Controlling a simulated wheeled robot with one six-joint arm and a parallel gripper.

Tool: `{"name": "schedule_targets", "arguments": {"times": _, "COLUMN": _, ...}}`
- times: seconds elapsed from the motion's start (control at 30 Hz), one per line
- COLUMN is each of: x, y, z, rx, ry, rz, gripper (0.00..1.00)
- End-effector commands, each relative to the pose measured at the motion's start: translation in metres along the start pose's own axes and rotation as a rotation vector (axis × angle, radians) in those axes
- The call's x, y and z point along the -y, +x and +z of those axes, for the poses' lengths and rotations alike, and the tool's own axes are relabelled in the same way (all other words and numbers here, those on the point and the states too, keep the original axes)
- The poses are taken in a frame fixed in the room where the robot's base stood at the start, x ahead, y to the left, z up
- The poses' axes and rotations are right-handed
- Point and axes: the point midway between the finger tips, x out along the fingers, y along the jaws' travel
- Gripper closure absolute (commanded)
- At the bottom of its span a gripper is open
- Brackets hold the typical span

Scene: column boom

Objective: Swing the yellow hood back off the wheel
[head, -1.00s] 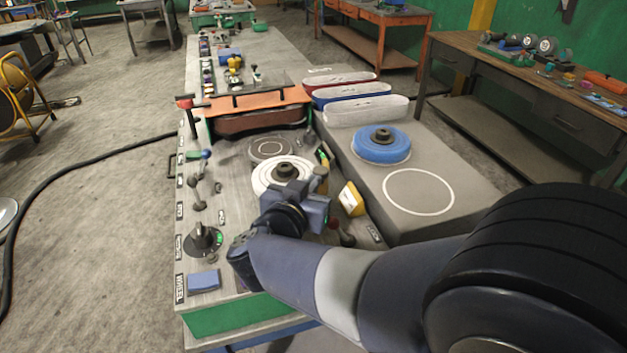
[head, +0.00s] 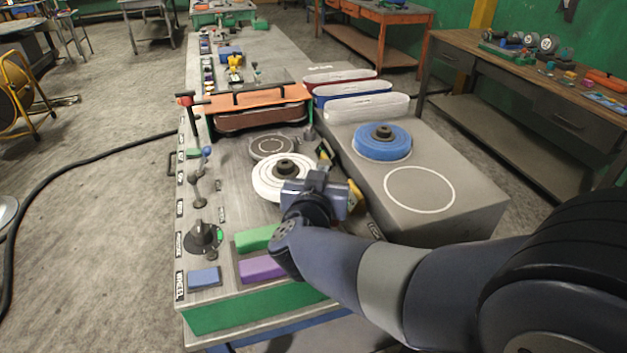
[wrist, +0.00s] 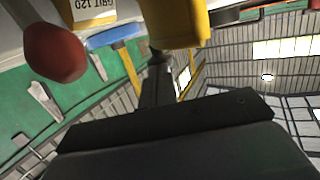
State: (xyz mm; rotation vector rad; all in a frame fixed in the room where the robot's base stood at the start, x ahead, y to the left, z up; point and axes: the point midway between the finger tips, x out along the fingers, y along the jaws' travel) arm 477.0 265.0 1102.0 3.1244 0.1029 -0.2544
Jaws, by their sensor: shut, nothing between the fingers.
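A yellow piece (head: 355,197) shows at the right of my gripper (head: 316,185) in the head view, mostly hidden behind it. I cannot tell whether it is the hood. The white wheel (head: 268,180) with a dark hub lies just beyond my gripper, its top largely uncovered. In the wrist view a yellow rounded part (wrist: 180,25) stands close beyond my shut, empty fingers (wrist: 157,75). A yellow piece with a "GRIT 120" label (wrist: 92,12) shows at upper left. I cannot tell whether my fingers touch anything yellow.
A red ball knob (wrist: 55,52) is close at left in the wrist view. A blue wheel (head: 382,142) sits on the grey side table (head: 460,210). Green (head: 255,238) and purple (head: 262,268) blocks lie at the bench front. An orange cover (head: 255,98) stands behind.

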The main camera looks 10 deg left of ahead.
Motion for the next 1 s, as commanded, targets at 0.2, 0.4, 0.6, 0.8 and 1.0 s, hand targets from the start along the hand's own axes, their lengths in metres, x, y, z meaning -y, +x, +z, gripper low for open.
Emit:
{"name": "schedule_targets", "arguments": {"times": 0.2, "x": -0.01, "y": 0.012, "z": 0.001, "rx": -0.002, "ry": -0.018, "rz": -0.114, "gripper": 1.0}}
{"name": "schedule_targets", "arguments": {"times": 0.4, "x": -0.015, "y": 0.022, "z": -0.002, "rx": -0.001, "ry": -0.036, "rz": -0.208, "gripper": 1.0}}
{"name": "schedule_targets", "arguments": {"times": 0.6, "x": -0.016, "y": 0.029, "z": -0.004, "rx": -0.001, "ry": -0.035, "rz": -0.213, "gripper": 1.0}}
{"name": "schedule_targets", "arguments": {"times": 0.8, "x": -0.017, "y": 0.033, "z": -0.005, "rx": 0.0, "ry": -0.035, "rz": -0.213, "gripper": 1.0}}
{"name": "schedule_targets", "arguments": {"times": 1.0, "x": -0.018, "y": 0.034, "z": -0.005, "rx": 0.0, "ry": -0.035, "rz": -0.213, "gripper": 1.0}}
